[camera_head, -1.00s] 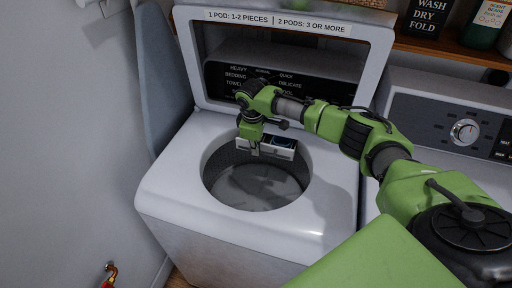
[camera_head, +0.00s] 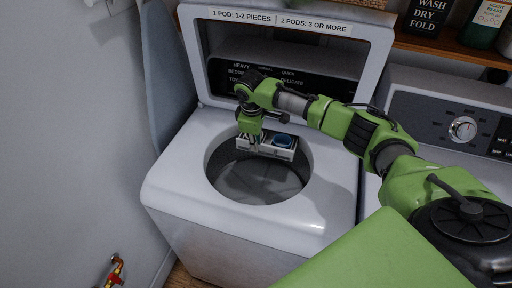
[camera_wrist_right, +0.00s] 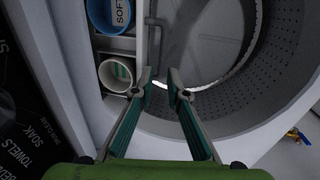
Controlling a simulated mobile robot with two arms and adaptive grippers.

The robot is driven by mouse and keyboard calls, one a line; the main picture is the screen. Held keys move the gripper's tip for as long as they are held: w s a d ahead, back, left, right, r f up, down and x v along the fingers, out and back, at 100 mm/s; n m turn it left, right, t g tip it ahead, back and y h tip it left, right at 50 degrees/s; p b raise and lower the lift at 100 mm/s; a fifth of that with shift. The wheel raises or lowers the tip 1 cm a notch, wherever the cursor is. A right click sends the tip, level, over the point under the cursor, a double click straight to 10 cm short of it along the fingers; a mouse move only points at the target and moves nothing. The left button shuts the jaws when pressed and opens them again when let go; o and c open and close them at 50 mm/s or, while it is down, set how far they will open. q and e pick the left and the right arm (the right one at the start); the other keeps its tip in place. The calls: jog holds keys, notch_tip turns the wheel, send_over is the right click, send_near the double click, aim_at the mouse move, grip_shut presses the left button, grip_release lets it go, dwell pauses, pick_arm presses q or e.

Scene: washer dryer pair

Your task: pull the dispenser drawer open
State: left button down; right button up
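The dispenser drawer (camera_head: 283,152) sticks out from the back rim of the washer's tub opening in the head view. A blue round cup (camera_head: 283,141) shows in its top. In the right wrist view the drawer holds the blue cup (camera_wrist_right: 110,14) and a white cup (camera_wrist_right: 116,74) behind a pale front wall (camera_wrist_right: 141,35). My right gripper (camera_head: 250,146) is at the drawer's left part. In the wrist view its two fingertips (camera_wrist_right: 161,84) are apart beside the front wall, with nothing clearly between them. Whether a finger touches the drawer cannot be told. My left gripper is not in view.
The washer's lid (camera_head: 376,60) stands open behind the drawer. The metal drum (camera_head: 255,182) lies below, empty. A second machine (camera_head: 450,105) stands to the right, and a grey wall (camera_head: 65,150) to the left. A red valve (camera_head: 115,275) sits low at the left.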

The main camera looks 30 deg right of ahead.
notch_tip(320, 180, up, 8)
jog(key=shift+s+a, duration=0.45)
jog(key=shift+f, duration=0.1)
